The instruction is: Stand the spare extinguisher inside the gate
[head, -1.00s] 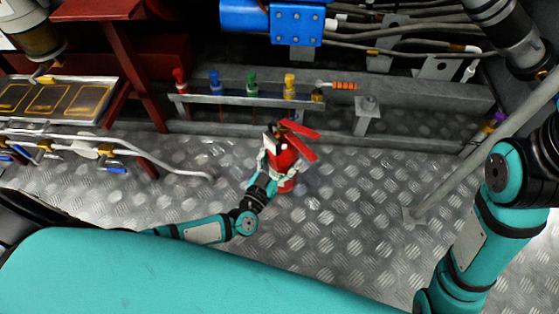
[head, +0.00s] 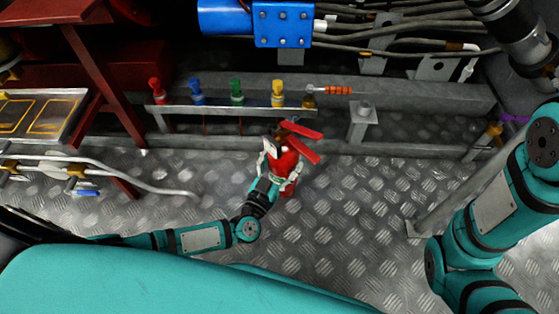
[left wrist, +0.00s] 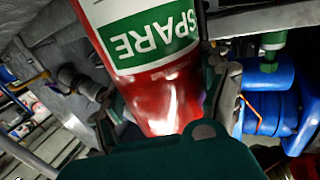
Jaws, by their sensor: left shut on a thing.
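The red spare extinguisher (head: 289,164) is near the middle of the head view, roughly upright, with its red levers at the top pointing right. My left gripper (head: 277,172) is shut around its body. In the left wrist view the extinguisher (left wrist: 165,92) shows a green and white SPARE label between the fingers (left wrist: 168,105). I cannot tell whether its base touches the floor. I cannot make out a gate for certain. My right arm shows at the right of the head view, but its gripper is out of frame.
A low grey rail (head: 215,108) with coloured valve handles runs behind the extinguisher. A grey post (head: 363,120) stands right of it. A sloping grey pole (head: 465,192) meets the floor farther right. The tread-plate floor (head: 345,215) between is clear. Pipes (head: 120,167) lie at left.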

